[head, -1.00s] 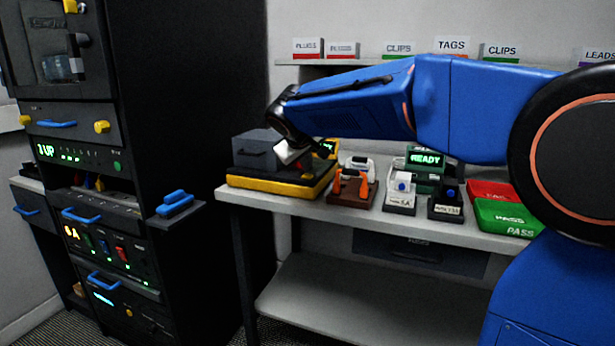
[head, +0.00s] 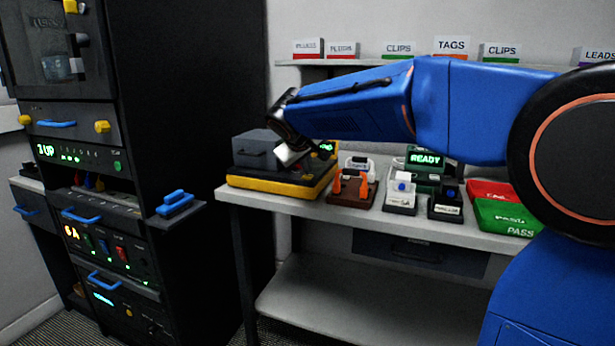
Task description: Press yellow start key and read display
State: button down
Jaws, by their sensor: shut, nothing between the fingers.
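The yellow-edged machine (head: 258,184) with a grey box (head: 257,150) on it stands at the left end of the bench. Its small display (head: 326,148) is lit with green characters, too small and partly covered to read. My gripper (head: 290,157) is shut and empty, pointing down just above or on the machine, right of the grey box. I cannot tell if it touches. I do not see the yellow start key; my gripper may be covering it. Another display (head: 425,160), on a green unit further right, reads READY.
An orange-clamped fixture (head: 351,187), a white one (head: 401,193) and a black one (head: 446,204) stand along the bench. A red tray (head: 492,188) and a green PASS tray (head: 508,217) are at the right. A dark equipment rack (head: 170,120) stands left.

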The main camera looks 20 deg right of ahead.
aim_at(307, 177)
dwell(0.6)
jog(key=shift+r, duration=0.7)
jog(key=shift+r, duration=2.5)
jog(key=s+d+f+m+g+y, duration=0.1)
jog(key=s+d+f, duration=0.1)
jog(key=s+f, duration=0.6)
jog(key=s+d+f+m+g+y, duration=0.1)
jog(key=s+d+f, duration=0.2)
jog(key=s+f, duration=0.6)
jog(key=s+d+f+m+g+y, duration=0.1)
jog(key=s+f, duration=0.7)
jog(key=s, duration=1.7)
jog(key=shift+d+f+m+g+y, duration=0.3)
jog(key=shift+d+m+y, duration=0.1)
jog(key=shift+d+m, duration=0.3)
jog(key=shift+r, duration=0.1)
